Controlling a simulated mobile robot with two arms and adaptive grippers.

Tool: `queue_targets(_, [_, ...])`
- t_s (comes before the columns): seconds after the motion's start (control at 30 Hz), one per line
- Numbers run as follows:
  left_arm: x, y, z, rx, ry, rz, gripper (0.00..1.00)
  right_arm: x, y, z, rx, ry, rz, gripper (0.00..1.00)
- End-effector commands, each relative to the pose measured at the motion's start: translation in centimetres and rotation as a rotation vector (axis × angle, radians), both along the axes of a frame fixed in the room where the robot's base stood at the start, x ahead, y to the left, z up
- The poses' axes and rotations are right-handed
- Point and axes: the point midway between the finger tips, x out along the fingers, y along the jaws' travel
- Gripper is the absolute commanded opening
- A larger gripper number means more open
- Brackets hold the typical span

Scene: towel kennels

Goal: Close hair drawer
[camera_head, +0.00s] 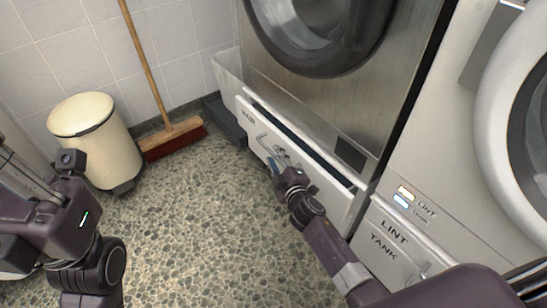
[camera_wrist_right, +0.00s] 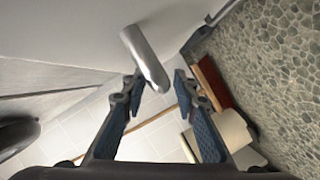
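The hair drawer (camera_head: 334,194) is a long white drawer under the steel machine, pulled part way out; a dark gap shows behind its front. Its metal handle (camera_head: 264,144) is on the front near the label. My right gripper (camera_head: 273,163) is at the drawer front beside the handle. In the right wrist view the handle (camera_wrist_right: 146,60) is a grey bar just ahead of and partly between the fingertips of my right gripper (camera_wrist_right: 160,84). The fingers are apart, with no clear contact. My left gripper (camera_head: 45,205) is at the left edge, away from the drawer; its fingertips do not show clearly.
A cream bin (camera_head: 93,135) and a broom (camera_head: 172,135) stand by the tiled wall at the left. A lint tank drawer (camera_head: 388,250) is right of the hair drawer, under a white machine (camera_head: 450,150). The speckled floor (camera_head: 205,220) in front is clear.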

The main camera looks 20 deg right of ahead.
Motion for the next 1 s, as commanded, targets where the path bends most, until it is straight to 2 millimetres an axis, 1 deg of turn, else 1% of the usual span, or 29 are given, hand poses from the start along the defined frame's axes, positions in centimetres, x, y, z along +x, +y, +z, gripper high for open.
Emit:
queue_targets(0.07, [-0.11,-0.03,0.0,0.001,-0.011,0.0,0.0,0.77,-0.01,-0.24,0.0,-0.001,0.0,0.27])
queue_targets(0.2, [-0.21,-0.06,0.27,0.001,-0.02,0.0,0.0,1.33,0.02,-0.3,0.001,-0.001,0.001,0.27])
queue_targets(0.47, [-0.2,-0.07,0.36,0.001,-0.02,0.0,0.0,1.4,0.02,-0.22,0.001,-0.001,0.001,0.27])
queue_targets(0.7, [-0.23,-0.08,0.36,0.002,-0.021,0.0,0.0,1.37,0.02,-0.23,0.0,-0.001,0.001,0.01])
queue_targets(1.0, [-0.23,-0.08,0.35,0.001,-0.02,-0.001,0.0,1.36,0.03,-0.24,0.0,-0.001,0.001,0.0])
